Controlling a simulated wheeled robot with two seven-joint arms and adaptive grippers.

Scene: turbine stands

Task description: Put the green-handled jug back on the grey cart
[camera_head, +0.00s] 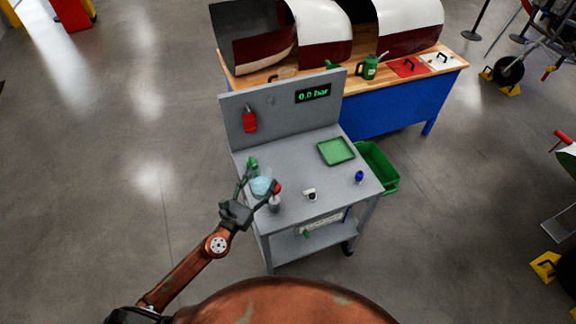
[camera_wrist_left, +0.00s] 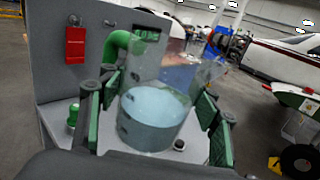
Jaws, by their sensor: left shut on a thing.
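The green-handled jug (camera_head: 262,186) is clear, with pale blue liquid inside. It shows at the left front part of the grey cart (camera_head: 300,176), with its green handle toward the back. My left gripper (camera_head: 259,189) is shut on the jug, one finger on each side. In the left wrist view the jug (camera_wrist_left: 152,115) stands between the green finger pads of the left gripper (camera_wrist_left: 155,120), and its green handle is at the upper left. I cannot tell whether the jug's base touches the cart top. My right gripper is not in view.
A small bottle with a red top (camera_head: 275,202) stands close to the jug. The cart also holds a green tray (camera_head: 336,151), a small white item (camera_head: 310,194) and a blue item (camera_head: 359,177). A green bin (camera_head: 380,168) hangs at right. The cart's middle is clear.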

